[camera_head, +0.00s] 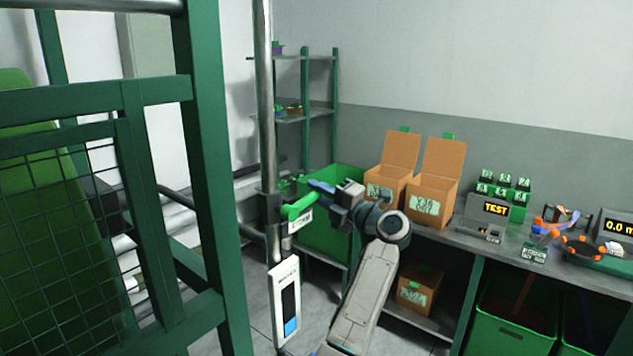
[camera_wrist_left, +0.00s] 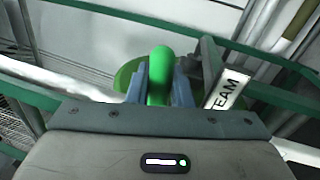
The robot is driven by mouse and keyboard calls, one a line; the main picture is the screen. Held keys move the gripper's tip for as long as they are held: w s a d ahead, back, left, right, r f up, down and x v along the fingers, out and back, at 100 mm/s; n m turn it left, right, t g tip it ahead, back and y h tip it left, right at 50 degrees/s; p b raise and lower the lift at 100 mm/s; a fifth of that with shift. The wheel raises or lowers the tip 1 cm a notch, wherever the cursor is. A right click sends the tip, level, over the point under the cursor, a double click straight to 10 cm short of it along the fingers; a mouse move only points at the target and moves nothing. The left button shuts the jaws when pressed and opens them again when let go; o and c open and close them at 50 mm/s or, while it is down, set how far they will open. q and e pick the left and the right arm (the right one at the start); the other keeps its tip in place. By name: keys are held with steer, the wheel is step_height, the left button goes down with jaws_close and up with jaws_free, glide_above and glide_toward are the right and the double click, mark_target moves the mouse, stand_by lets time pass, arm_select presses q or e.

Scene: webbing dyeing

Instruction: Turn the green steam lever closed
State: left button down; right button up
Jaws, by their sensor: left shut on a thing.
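The green steam lever (camera_head: 298,207) sticks out to the right from the vertical steel pipe (camera_head: 265,95) near the middle of the head view. My left gripper (camera_head: 318,189) is at the lever and shut on it. In the left wrist view the green lever (camera_wrist_left: 160,72) stands between the two fingers, with its rounded end toward the camera. A white label (camera_wrist_left: 228,88) reading "TEAM" in its visible part sits right beside it. The valve body behind the lever is partly hidden. My right gripper is not in view.
A green frame with wire mesh (camera_head: 208,150) stands close on the left. A white gauge panel (camera_head: 285,302) hangs below the lever. A bench (camera_head: 480,243) with open cardboard boxes (camera_head: 433,187) and small devices runs along the right. A green bin (camera_head: 325,238) stands behind my gripper.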

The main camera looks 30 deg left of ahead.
arm_select(q)
steer(key=shift+f+m+t+p, duration=0.35)
steer(key=shift+f+m, duration=0.3)
steer(key=shift+m, duration=0.25)
steer(key=shift+f, duration=0.1)
steer(key=c, duration=1.3)
jaws_free()
steer(key=shift+c, duration=0.2)
steer(key=shift+d, duration=0.1)
steer(key=shift+d+f, duration=0.15)
steer(key=shift+d, duration=0.05)
steer(key=b+v, duration=0.4)
steer(key=v, duration=0.6)
steer(key=shift+d, duration=0.15)
